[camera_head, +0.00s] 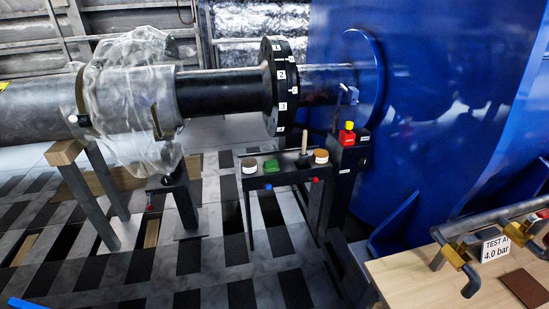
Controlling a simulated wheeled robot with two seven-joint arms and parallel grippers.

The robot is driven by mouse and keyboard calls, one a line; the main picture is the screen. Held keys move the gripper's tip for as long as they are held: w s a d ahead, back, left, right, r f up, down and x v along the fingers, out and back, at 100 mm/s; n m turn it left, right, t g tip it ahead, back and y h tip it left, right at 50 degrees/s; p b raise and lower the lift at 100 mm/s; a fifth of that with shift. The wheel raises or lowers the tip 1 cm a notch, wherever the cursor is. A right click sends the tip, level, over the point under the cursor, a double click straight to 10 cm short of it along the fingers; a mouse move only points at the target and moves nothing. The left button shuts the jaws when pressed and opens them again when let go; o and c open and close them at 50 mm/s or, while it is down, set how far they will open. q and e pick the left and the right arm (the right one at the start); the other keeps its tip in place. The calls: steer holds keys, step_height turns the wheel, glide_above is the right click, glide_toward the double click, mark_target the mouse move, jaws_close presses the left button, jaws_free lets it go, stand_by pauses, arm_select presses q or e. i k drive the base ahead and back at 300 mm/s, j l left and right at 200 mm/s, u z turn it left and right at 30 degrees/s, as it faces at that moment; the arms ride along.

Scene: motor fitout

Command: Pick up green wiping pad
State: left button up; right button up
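The green wiping pad (271,165) lies on a small dark stand (285,178) near the middle of the camera_head view. It sits just right of a round white tub with a brown top (249,166). Nothing covers it. Neither of my grippers shows in this view.
A wooden-handled tool (304,148) and a second tub (320,156) share the stand. A red box with a yellow top (348,133) stands on a dark post at right. A flanged shaft (225,90) runs behind and above. A wooden bench (415,278) is at lower right.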

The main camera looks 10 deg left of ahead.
mark_target(272, 166)
steer(key=i+j+z, duration=0.15)
steer(key=i+j, duration=0.15)
steer(key=i+j+z, duration=0.1)
steer(key=i+j, duration=0.15)
steer(key=i+j+z, duration=0.15)
steer(key=j, duration=0.3)
steer(key=i+j+z, duration=0.1)
steer(key=i+j, duration=0.2)
steer(key=i+j+z, duration=0.15)
steer(key=j, duration=0.35)
steer(key=i, duration=0.05)
